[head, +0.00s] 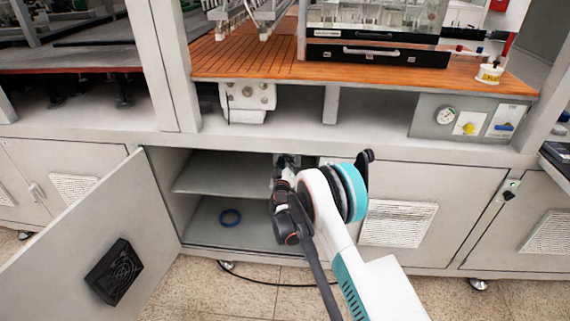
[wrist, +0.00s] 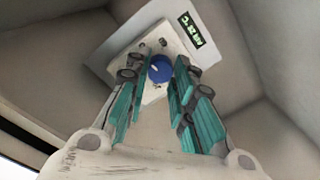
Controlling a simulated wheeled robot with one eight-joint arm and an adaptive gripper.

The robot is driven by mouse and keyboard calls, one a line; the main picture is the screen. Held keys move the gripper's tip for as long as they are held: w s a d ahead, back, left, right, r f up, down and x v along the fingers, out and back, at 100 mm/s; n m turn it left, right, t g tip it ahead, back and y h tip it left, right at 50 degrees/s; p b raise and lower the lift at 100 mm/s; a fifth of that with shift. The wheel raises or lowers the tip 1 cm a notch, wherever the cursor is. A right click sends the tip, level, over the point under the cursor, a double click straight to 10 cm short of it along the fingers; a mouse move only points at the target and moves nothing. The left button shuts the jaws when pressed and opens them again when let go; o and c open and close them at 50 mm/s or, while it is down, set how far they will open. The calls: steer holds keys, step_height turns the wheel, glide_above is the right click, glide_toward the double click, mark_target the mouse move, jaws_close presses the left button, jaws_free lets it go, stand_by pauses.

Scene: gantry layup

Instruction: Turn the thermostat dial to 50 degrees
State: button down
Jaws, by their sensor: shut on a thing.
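The thermostat dial (wrist: 160,69) is a round blue knob with a small white mark, on a pale plate in the wrist view. A small display (wrist: 192,30) with green characters sits on the panel above and right of it. The characters are tilted and too small to read surely. My gripper (wrist: 158,74) has its teal-padded fingers on either side of the dial and is shut on it. In the head view my gripper (head: 286,168) reaches into the open cabinet; the dial is hidden there.
The open cabinet door (head: 95,235), with a black fan grille, swings out at left. A closed door (head: 430,205) is at right. A wooden bench top (head: 240,58) is above.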

steer(key=shift+m, duration=0.6)
steer(key=c, duration=1.4)
jaws_free()
steer(key=shift+o, duration=0.2)
steer(key=shift+s, duration=0.1)
steer(key=s, duration=1.1)
steer(key=shift+s+r, duration=0.2)
steer(key=shift+s, duration=0.15)
